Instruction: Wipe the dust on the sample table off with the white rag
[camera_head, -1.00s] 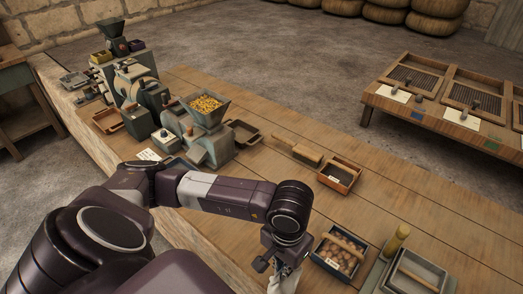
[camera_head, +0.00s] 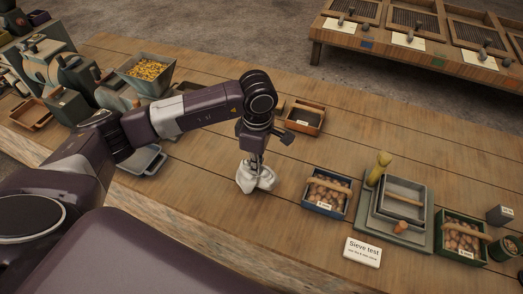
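The white rag (camera_head: 257,181) hangs crumpled below my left gripper (camera_head: 256,162), whose fingers are closed on its top. The rag is at or just above the long wooden table (camera_head: 215,215), left of a blue box of brown lumps; I cannot tell whether it touches the wood. No dust patch can be made out on the bare boards. My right gripper is not in view.
The blue box (camera_head: 310,203), a sieve tray (camera_head: 422,240), a green box (camera_head: 445,250) and a "Sieve test" card (camera_head: 362,252) stand on the right. A hopper mill (camera_head: 148,72) stands on the left. Bare boards lie around the rag. A lower table (camera_head: 385,55) stands behind.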

